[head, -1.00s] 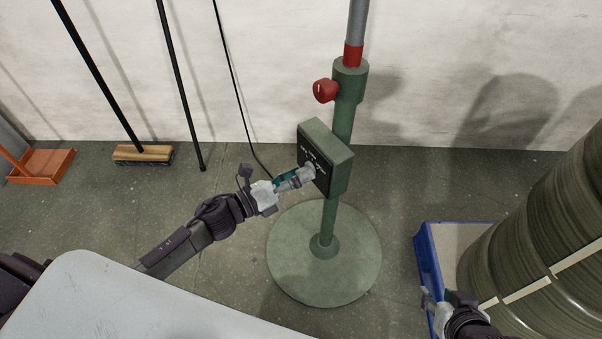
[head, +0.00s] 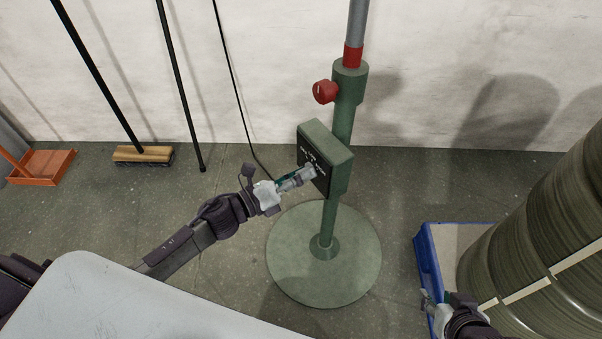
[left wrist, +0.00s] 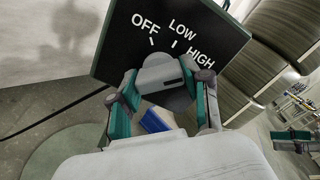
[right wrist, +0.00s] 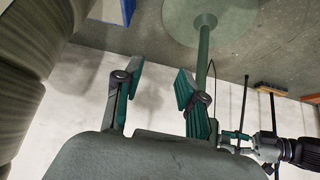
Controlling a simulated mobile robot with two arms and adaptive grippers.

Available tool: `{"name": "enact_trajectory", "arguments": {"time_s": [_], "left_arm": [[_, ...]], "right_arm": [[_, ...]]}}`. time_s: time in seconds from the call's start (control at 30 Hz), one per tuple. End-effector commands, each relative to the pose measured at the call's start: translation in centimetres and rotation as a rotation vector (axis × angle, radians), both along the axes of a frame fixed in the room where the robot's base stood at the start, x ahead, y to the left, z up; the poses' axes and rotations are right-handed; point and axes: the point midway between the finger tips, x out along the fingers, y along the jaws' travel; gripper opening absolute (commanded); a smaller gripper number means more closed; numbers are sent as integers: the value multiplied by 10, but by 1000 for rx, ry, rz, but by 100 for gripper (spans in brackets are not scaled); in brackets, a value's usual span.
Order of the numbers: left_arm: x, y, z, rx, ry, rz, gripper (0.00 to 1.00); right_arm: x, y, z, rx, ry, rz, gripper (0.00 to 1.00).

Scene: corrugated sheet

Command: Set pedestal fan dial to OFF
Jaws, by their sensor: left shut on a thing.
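The green pedestal fan's control box (head: 335,168) is on its post, with a black panel facing my left arm. In the left wrist view the panel (left wrist: 215,38) reads OFF, LOW and HIGH around a grey dial (left wrist: 158,68). My left gripper (head: 308,173) is at the panel; in its wrist view its fingers (left wrist: 166,88) are on either side of the dial, shut on it. The dial has a dark slot towards its right side; I cannot tell which label it is set to. My right gripper (head: 432,302) is open and empty; its spread fingers (right wrist: 158,85) show in its wrist view.
A red knob (head: 325,91) juts from the post above the box. The round base (head: 320,280) stands on the floor. A pale table (head: 130,300) is at front left. A blue-edged tray (head: 429,262) and a large ribbed drum (head: 540,240) are at right.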

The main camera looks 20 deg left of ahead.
Motion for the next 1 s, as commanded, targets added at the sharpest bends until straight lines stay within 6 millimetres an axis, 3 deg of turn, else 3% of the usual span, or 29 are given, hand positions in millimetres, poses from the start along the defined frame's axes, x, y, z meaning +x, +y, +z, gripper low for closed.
{"name": "enact_trajectory", "arguments": {"time_s": [0.17, 0.33, 0.67, 0.7, 1.0], "left_arm": [[0, 0, 2, -58, 47, 0, 13], [0, 0, 3, -153, 125, 2, 13], [0, 0, 4, -394, 321, 1, 13], [0, 0, 3, -424, 345, 1, 13], [0, 0, 4, -644, 522, 2, 13]], "right_arm": [[-25, -9, -8, -29, 131, -14, 40], [-66, -21, -16, -69, 330, -28, 40], [-66, -21, 4, -70, 334, -28, 40], [-62, -20, -11, -71, 346, -27, 40], [-50, -18, -81, -73, 381, -21, 40]]}}
